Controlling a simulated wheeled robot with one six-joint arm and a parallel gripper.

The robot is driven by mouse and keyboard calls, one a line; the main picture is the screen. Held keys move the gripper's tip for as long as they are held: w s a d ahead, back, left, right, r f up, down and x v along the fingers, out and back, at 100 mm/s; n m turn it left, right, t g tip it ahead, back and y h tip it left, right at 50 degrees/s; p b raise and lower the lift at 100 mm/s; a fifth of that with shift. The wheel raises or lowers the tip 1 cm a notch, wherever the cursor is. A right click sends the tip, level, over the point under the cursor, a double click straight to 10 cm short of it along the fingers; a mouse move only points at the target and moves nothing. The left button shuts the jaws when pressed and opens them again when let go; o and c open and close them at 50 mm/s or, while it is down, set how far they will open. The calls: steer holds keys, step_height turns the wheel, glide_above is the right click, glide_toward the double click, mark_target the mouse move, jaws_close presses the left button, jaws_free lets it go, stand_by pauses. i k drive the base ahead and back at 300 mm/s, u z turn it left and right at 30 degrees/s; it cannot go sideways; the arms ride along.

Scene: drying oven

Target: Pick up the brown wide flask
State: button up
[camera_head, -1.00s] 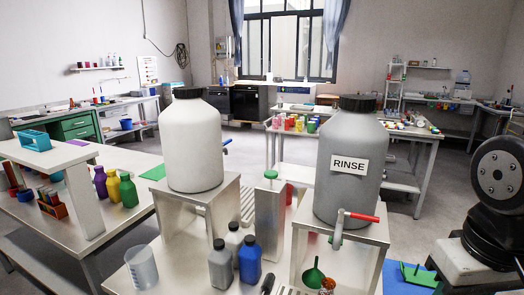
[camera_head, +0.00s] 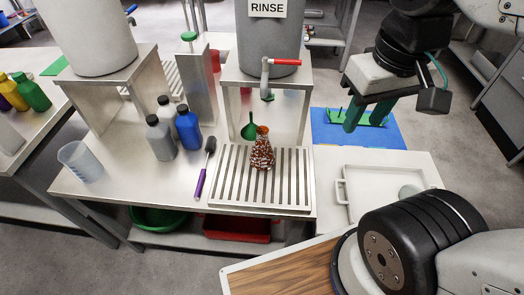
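The brown wide flask (camera_head: 262,152) is a brown-and-white speckled flask with a wide base and an orange-brown neck. It stands upright on the slatted draining rack (camera_head: 228,198), in front of the RINSE tank's stand. My gripper (camera_head: 366,115) hangs to the right of the flask and above the blue mat, clear of the flask. Its two dark green fingers look apart, with nothing seen between them.
The RINSE tank (camera_head: 268,40) has a red-handled tap above the rack. A green funnel (camera_head: 249,128) stands just behind the flask. A purple-handled brush (camera_head: 204,170), several bottles and a beaker (camera_head: 80,162) are left. A white tray (camera_head: 375,178) lies right of the rack.

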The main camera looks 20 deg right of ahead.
mark_target(262, 157)
steer(key=u, duration=0.05)
steer(key=k, duration=0.5)
steer(key=u, duration=2.2)
steer(key=i, duration=1.25)
steer(key=z, duration=1.95)
